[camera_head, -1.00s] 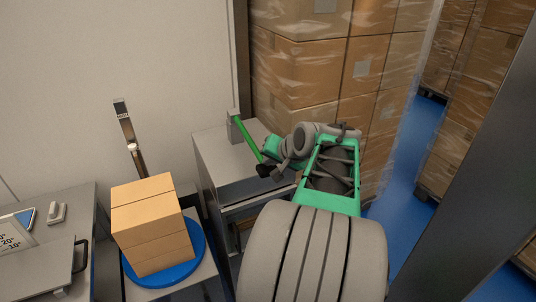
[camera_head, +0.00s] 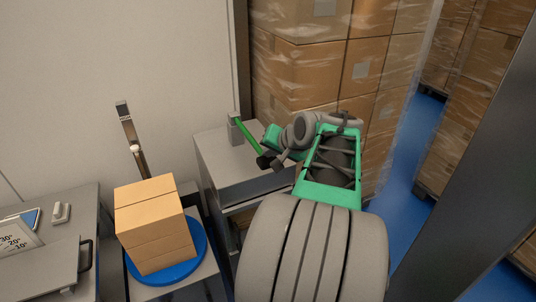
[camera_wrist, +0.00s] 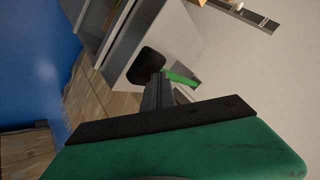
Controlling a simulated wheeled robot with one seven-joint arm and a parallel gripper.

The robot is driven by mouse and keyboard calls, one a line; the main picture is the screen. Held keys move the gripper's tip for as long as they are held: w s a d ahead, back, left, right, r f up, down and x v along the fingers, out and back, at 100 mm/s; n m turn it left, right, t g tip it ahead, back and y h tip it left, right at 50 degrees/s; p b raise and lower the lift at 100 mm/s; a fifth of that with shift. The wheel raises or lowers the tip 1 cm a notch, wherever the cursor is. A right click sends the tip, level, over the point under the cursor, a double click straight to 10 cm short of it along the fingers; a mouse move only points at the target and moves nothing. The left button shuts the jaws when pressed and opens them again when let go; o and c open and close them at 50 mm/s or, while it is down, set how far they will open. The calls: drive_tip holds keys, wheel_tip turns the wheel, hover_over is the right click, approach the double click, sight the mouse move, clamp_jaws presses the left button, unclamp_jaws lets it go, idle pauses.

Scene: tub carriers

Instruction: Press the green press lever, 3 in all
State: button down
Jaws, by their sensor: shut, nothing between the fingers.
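The green press lever (camera_head: 249,139) is hinged on a grey post (camera_head: 234,129) on top of a grey cabinet (camera_head: 217,160). It slopes down toward the right and ends in a black knob (camera_head: 264,162). My gripper (camera_head: 277,161) is shut, with its fingertips at or very near the knob; contact is not clear. In the wrist view my shut fingers (camera_wrist: 158,86) point at the black knob (camera_wrist: 146,64), and the green bar of the lever (camera_wrist: 180,78) shows beside them.
Stacked cartons (camera_head: 147,226) stand on a blue round plate (camera_head: 201,253) left of the cabinet. A bench (camera_head: 88,226) with a dark-handled lid is at far left. Wrapped carton stacks (camera_head: 310,80) stand close behind and right of the cabinet.

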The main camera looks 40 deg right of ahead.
drive_tip(key=shift+r+p, duration=0.35)
drive_tip(key=shift+r, duration=0.3)
wheel_tip(320, 180, up, 5)
drive_tip(key=p, duration=0.4)
drive_tip(key=shift+r, duration=0.1)
idle(0.4)
drive_tip(key=w+a+f+n+g+y, duration=0.1)
drive_tip(key=w+a+n, duration=0.15)
drive_tip(key=a, duration=0.65)
drive_tip(key=s+a+f+n+g, duration=0.1)
drive_tip(key=s+a+n, duration=0.3)
drive_tip(key=a, duration=0.6)
drive_tip(key=s+a+f+n+g, duration=0.2)
drive_tip(key=s+a+f+n, duration=0.2)
drive_tip(key=s+a, duration=0.3)
drive_tip(key=a, duration=0.4)
drive_tip(key=shift+a+f+n+y, duration=0.2)
drive_tip(key=shift+a+n+y, duration=0.1)
drive_tip(key=shift+n+y, duration=0.1)
